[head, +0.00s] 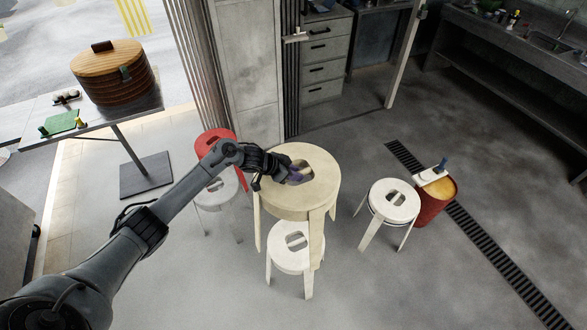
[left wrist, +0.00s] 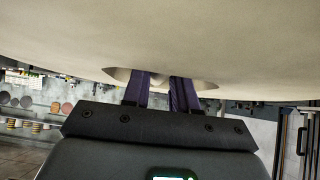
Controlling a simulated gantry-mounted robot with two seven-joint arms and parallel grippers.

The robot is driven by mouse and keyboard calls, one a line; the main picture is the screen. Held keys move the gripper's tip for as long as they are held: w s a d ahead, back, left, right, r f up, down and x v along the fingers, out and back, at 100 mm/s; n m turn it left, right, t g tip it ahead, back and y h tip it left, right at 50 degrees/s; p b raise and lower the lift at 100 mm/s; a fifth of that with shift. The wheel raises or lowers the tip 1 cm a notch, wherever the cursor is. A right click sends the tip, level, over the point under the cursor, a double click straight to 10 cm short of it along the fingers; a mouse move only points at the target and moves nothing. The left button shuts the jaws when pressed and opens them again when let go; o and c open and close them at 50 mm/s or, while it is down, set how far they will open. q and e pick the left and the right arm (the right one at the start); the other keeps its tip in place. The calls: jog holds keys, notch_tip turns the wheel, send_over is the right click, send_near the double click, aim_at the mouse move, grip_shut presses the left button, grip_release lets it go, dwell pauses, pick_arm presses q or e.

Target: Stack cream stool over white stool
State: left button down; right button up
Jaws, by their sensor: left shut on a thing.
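My left gripper (head: 292,175) is shut on the cream stool (head: 315,207) at the slot in its seat. The purple fingers (left wrist: 160,92) pass into the slot in the left wrist view, with the pale seat (left wrist: 200,40) filling the top. In the head view the cream stool is upright and looks raised. A white stool (head: 290,264) shows below it, between the cream legs. I cannot tell whether the two stools touch. Another white stool (head: 393,200) stands to the right, apart. My right gripper is not in view.
A red stool (head: 214,140) and another white stool (head: 217,188) stand behind my left arm. A red container (head: 434,205) is beside the right white stool. A table (head: 150,103) with a wooden tub (head: 112,75) is at upper left. The right floor is mostly clear.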

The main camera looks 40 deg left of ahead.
pick_arm(q)
jog(key=shift+w+r, duration=0.1)
jog(key=shift+r, duration=0.1)
dwell(0.5)
jog(key=shift+p, duration=0.45)
notch_tip(320, 180, down, 5)
jog(key=b, duration=0.3)
dwell(1.7)
dwell(0.5)
